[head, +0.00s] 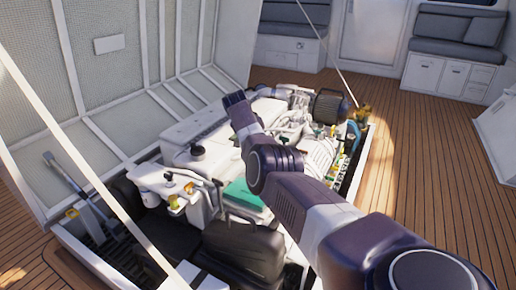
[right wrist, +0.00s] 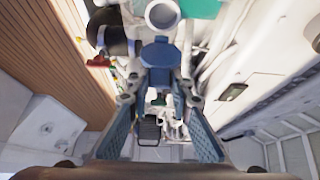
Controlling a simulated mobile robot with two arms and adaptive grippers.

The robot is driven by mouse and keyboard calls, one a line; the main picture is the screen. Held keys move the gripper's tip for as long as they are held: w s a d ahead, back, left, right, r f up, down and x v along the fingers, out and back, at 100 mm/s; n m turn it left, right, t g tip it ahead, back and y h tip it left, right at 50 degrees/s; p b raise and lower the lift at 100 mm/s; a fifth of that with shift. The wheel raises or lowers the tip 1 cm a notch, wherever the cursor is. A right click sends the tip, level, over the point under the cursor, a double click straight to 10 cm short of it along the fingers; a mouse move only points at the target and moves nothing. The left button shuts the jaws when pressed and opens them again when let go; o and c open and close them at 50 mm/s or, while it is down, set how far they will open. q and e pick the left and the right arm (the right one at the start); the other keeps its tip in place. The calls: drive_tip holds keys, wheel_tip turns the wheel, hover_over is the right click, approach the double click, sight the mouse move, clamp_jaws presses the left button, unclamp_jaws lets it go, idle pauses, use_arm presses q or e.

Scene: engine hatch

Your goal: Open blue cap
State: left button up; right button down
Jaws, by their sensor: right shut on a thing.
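A blue cap (right wrist: 160,53) with a rounded top shows in the right wrist view, in the upper middle of the picture. My right gripper (right wrist: 160,82) has its two fingers on either side of the cap's lower part and appears shut on it. The cap looks seated among the engine parts; I cannot tell whether it has turned or lifted. In the head view my right arm reaches in from the lower right over the white engine (head: 195,128), and its dark end (head: 238,106) hides the cap. My left gripper is not in view.
A teal block (head: 244,194) and a black filter (head: 330,106) are on the engine. A raised hatch panel (head: 95,80) stands at the left, with struts beside it. A black box (head: 242,250) is in front. Wooden deck (head: 425,165) is clear at the right.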

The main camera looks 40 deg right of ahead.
drive_tip(key=c, duration=2.2)
unclamp_jaws()
drive_tip(key=shift+d+r, duration=0.4)
drive_tip(key=o, duration=0.5)
drive_tip(key=shift+f, duration=0.15)
drive_tip(key=shift+a+f, duration=0.1)
drive_tip(key=shift+a, duration=0.05)
drive_tip(key=shift+a, duration=0.1)
drive_tip(key=v, duration=1.2)
drive_tip(key=shift+f, duration=0.15)
